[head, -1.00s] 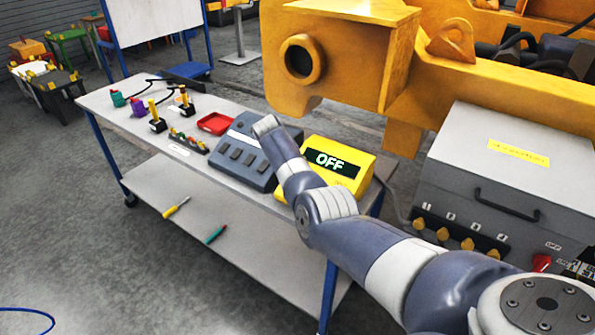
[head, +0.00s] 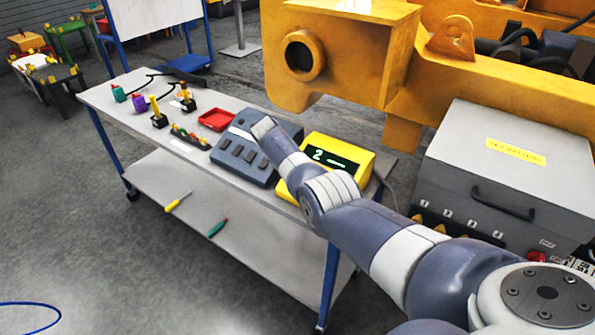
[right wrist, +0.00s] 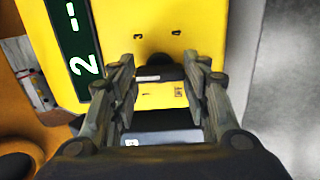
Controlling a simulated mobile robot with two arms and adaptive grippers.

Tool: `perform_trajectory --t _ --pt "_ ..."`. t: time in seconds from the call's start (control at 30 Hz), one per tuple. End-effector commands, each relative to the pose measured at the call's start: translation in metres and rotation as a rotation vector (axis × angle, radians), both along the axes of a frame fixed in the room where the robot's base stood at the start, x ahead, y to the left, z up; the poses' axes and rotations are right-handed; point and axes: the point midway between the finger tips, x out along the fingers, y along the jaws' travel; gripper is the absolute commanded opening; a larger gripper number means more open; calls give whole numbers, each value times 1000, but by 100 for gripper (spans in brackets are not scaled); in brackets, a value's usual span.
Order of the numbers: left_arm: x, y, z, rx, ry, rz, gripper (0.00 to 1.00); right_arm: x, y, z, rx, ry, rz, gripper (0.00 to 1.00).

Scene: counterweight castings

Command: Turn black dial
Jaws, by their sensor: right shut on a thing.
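The yellow box (head: 318,146) stands at the right end of the table. Its dark display (head: 330,158) reads "2" followed by a dash-like mark, and the "2" also shows at the left of the right wrist view (right wrist: 84,62). The black dial (right wrist: 156,60) is on the box's yellow face in the right wrist view, partly hidden between my fingertips. My right gripper (right wrist: 158,70) is shut on the dial, with one finger at each side. In the head view my right arm hides the dial and the gripper. My left gripper is not in view.
A blue-grey box with dark keys (head: 238,152) stands left of the yellow box. A red tray (head: 216,120) and small coloured parts lie farther left on the table (head: 108,97). A large grey case (head: 505,180) is at right. A yellow casting (head: 345,55) stands behind.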

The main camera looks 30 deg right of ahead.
Motion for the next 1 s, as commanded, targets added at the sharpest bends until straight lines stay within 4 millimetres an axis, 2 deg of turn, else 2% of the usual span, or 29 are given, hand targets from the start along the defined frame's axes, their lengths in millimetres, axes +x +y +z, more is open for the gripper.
perform_trajectory --t 0.47,0.5,0.57,1.0 --pt "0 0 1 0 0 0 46 2 1 2 -2 0 13 19" --pt "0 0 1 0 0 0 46 2 1 2 -2 0 14 50" --pt "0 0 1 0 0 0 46 2 0 2 -2 0 13 63" --pt "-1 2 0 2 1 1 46 0 1 2 -2 4 11 63"
